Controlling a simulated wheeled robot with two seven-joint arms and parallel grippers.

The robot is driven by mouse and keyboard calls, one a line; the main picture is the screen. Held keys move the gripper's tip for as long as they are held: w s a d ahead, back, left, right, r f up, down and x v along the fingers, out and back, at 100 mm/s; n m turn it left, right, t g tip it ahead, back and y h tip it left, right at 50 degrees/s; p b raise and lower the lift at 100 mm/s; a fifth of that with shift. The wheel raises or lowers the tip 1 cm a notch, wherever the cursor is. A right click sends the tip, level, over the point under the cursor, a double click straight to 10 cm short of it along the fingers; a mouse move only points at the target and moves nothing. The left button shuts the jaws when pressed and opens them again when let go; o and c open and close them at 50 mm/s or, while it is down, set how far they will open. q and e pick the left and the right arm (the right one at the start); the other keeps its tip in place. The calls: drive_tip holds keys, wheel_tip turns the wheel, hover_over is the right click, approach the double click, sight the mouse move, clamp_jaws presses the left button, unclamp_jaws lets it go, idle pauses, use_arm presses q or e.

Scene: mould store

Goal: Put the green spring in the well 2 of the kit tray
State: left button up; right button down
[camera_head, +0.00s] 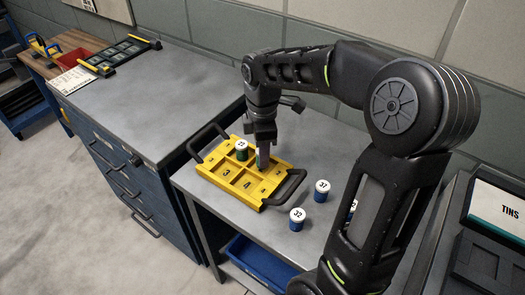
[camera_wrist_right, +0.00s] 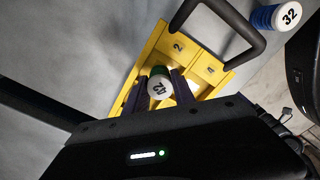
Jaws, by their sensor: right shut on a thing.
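The yellow kit tray (camera_head: 220,182) lies on the grey table with a black handle at each end. My right gripper (camera_head: 262,164) points down over its back row and is shut on the green spring (camera_wrist_right: 159,86), a green cylinder with a white numbered cap. The fingers (camera_wrist_right: 160,92) stand either side of it in the wrist view, close to the well labelled 2 (camera_wrist_right: 178,47). I cannot tell whether its bottom touches the tray. Another green, white-capped cylinder (camera_head: 241,149) stands upright in the tray, left of the gripper. My left gripper is out of view.
Blue cylinders with white caps, 37 (camera_head: 322,191) and 32 (camera_head: 297,219), stand right of the tray. A third cap (camera_head: 353,206) is partly hidden by my right arm. A TINS board (camera_head: 498,208) is at far right. The left counter (camera_head: 155,95) is largely clear.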

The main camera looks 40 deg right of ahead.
drive_tip(key=shift+f, duration=0.2)
idle(0.3)
drive_tip(key=c, duration=1)
unclamp_jaws()
drive_tip(key=c, duration=0.3)
drive_tip(key=shift+r, duration=0.15)
drive_tip(key=shift+r+p, duration=0.55)
drive_tip(key=shift+r, duration=0.05)
drive_tip(key=shift+r, duration=0.1)
drive_tip(key=shift+r+p, duration=2.55)
drive_tip(key=shift+r, duration=0.35)
